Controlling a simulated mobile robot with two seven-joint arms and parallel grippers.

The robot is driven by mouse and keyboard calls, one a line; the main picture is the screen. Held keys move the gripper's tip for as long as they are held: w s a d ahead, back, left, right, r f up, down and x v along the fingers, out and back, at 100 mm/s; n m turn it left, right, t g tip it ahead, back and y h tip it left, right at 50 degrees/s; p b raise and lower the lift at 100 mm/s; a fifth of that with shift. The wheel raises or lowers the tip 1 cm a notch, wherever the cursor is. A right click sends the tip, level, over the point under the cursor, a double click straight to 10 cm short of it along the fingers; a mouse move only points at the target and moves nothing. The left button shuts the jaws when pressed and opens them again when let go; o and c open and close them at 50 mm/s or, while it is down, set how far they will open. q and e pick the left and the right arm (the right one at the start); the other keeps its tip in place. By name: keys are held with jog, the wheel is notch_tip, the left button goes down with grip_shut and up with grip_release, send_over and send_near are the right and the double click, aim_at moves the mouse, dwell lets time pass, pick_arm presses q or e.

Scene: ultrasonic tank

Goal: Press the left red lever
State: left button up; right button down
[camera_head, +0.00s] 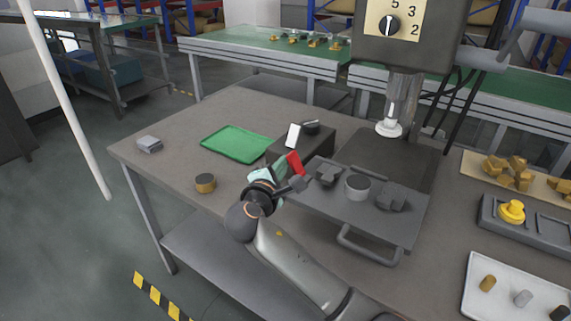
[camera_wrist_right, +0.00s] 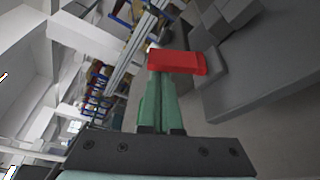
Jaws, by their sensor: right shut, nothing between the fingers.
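A red lever (camera_head: 295,162) sits at the front of a dark box on the table, beside the grey sliding tray. It also shows in the right wrist view (camera_wrist_right: 178,62), right at the tips of my green fingers. My right gripper (camera_head: 275,170) is shut and empty, with its fingertips just left of the lever. The fingertips overlap the lever in the wrist view; whether they touch it I cannot tell. A white upright piece (camera_head: 293,135) stands just behind the lever. My left gripper is not in view. No second red lever shows.
A green mat (camera_head: 237,144), a brass cylinder (camera_head: 205,183) and a grey block (camera_head: 149,144) lie to the left. The table's left part is mostly clear.

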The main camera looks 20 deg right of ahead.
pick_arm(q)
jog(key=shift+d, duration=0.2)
pick_arm(e)
jog(key=shift+s+d, duration=0.1)
jog(key=shift+s, duration=0.05)
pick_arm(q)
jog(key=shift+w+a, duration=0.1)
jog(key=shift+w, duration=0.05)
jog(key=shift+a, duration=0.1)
pick_arm(e)
jog(key=shift+d, duration=0.1)
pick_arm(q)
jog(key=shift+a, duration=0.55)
pick_arm(e)
jog(key=shift+r+m, duration=0.15)
jog(key=shift+m, duration=0.15)
